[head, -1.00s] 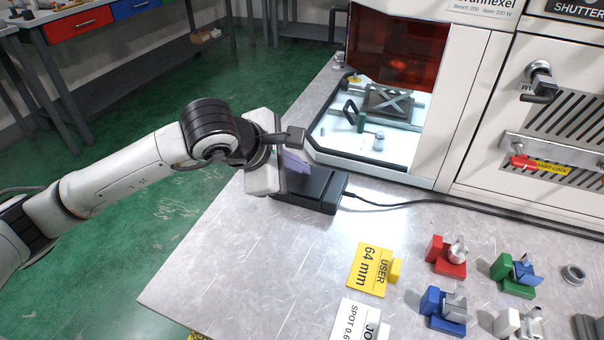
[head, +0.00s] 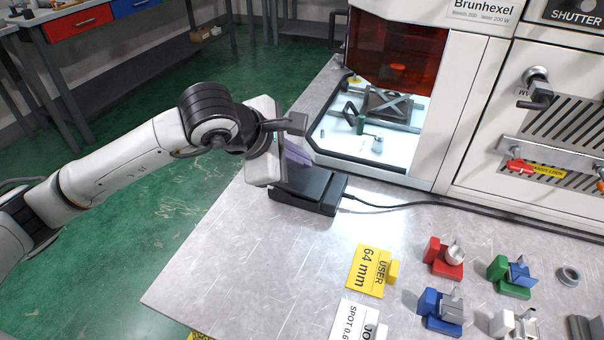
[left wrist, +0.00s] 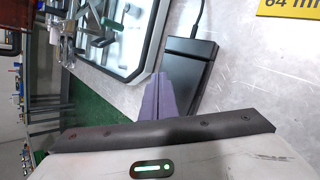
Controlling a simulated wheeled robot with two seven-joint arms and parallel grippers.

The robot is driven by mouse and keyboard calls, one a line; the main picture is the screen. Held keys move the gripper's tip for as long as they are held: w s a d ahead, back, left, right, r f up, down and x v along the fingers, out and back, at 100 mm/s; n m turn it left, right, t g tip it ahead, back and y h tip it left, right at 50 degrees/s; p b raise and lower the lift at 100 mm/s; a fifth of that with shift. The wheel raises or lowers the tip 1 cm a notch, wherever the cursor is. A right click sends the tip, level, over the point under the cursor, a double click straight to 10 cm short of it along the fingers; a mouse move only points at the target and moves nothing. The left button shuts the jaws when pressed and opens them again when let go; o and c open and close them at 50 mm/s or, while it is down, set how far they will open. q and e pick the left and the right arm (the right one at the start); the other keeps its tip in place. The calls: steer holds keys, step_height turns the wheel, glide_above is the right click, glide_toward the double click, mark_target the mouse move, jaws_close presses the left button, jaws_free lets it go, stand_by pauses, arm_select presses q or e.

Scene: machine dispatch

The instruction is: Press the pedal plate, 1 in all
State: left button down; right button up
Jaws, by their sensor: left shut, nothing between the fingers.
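The pedal is a flat black box with a black top plate (head: 318,184), lying on the metal table at its left edge, in front of the machine. It also shows in the left wrist view as a dark pedal plate (left wrist: 190,62). My left gripper (head: 298,155) has purple fingers, shut and empty, at the back left side of the pedal. In the left wrist view the shut fingers (left wrist: 156,98) overlap the pedal's near end; I cannot tell whether they touch it. The gripper body hides part of the pedal's left side. My right gripper is not in view.
A black cable (head: 400,206) runs from the pedal rightward along the machine. The machine's open bay (head: 340,140) is behind the pedal. A yellow sign (head: 366,270) and several coloured blocks, including a red one (head: 442,258), stand at the front right. The table left of the sign is clear.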

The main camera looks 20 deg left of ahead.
mark_target(301, 181)
arm_select(q)
steer(key=r, duration=0.1)
steer(key=r+p, duration=0.1)
steer(key=r, duration=0.2)
steer(key=shift+d+p, duration=0.25)
steer(key=shift+p, duration=0.1)
stand_by(0.5)
